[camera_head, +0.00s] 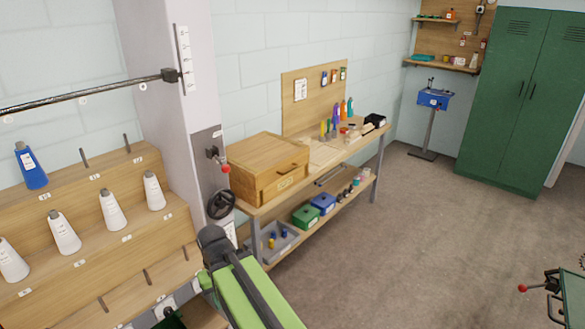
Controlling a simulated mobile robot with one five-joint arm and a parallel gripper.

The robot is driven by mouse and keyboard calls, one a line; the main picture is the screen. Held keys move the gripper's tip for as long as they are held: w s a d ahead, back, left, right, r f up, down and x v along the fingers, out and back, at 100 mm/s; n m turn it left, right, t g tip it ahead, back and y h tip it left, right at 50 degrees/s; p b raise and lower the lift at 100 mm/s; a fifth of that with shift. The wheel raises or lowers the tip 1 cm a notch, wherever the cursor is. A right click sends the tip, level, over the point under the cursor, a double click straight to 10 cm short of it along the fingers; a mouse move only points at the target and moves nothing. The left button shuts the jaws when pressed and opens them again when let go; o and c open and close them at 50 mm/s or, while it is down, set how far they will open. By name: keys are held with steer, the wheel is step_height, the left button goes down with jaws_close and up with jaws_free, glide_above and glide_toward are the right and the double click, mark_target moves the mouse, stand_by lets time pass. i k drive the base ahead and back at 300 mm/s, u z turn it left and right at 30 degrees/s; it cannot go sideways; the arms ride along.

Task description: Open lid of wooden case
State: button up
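The wooden case (262,166) sits at the left end of the wooden workbench (322,171). Its lid (266,148) looks shut. A dark handle (290,170) and a small pale label show on its front. A green and grey link of my arm rises from the bottom of the picture, in front of the bench's left end. I cannot make out my gripper's fingers in this view.
A grey column (165,80) with a dark handwheel (221,203) stands just left of the case. A stepped wooden rack (85,250) with several cones is at the left. Tools stand on the bench right of the case. The floor (420,250) at the right is largely clear.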

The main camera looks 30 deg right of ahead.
mark_target(258, 160)
steer(key=i, duration=1.2)
steer(key=u, duration=0.05)
